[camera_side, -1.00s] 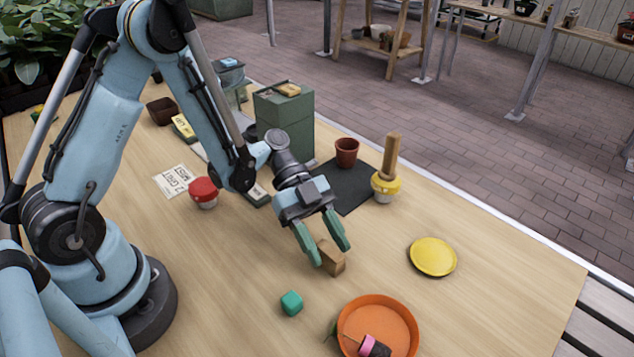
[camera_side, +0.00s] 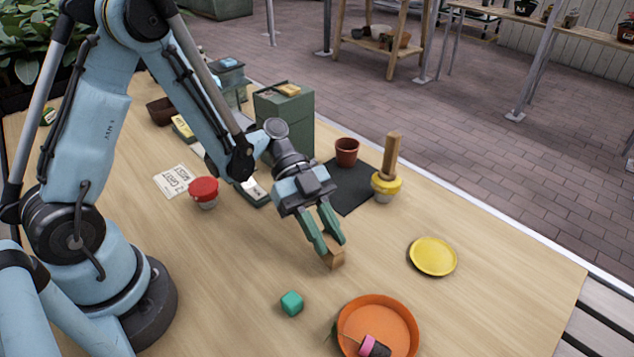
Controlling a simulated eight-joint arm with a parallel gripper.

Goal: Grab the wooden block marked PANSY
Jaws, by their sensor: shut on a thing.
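A small wooden block (camera_side: 334,258) is on the table at the centre of the side view, left of the yellow plate. My gripper (camera_side: 330,246) points down over it and is shut on it, with one green finger on each side. The fingers cover the block's upper part. No marking can be read on the block from here. The block looks to be at or very near the table top.
A teal cube (camera_side: 292,303) and an orange dish (camera_side: 378,318) with a small pink pot lie in front. A yellow plate (camera_side: 433,256) is to the right. A yellow pot with a wooden post (camera_side: 387,180), a terracotta pot (camera_side: 347,152) and a green cabinet (camera_side: 285,115) stand behind.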

